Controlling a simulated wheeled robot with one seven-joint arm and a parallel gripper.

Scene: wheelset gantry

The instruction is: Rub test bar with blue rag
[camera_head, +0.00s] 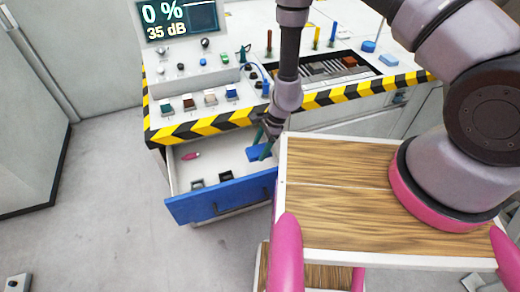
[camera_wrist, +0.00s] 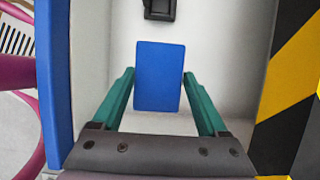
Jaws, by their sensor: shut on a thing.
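The blue rag (camera_wrist: 160,75) is a flat blue rectangle between the two teal fingers of my gripper (camera_wrist: 159,85) in the wrist view. The fingers touch its two sides, so my gripper is shut on it. In the head view my gripper (camera_head: 264,142) reaches down into the open drawer (camera_head: 222,198), at its right end, with the blue rag (camera_head: 257,153) at the fingertips. Part of the rag is hidden by the fingers there. I cannot make out which thing is the test bar; a dark recess (camera_head: 322,69) in the bench top holds several small parts.
A pink item (camera_head: 191,155) and black items (camera_head: 197,185) lie in the drawer. The bench has a striped edge (camera_head: 200,130), a display (camera_head: 180,18) reading 0 % and 35 dB, and several upright coloured tools. A wooden top (camera_head: 340,215) stands close right of the drawer.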

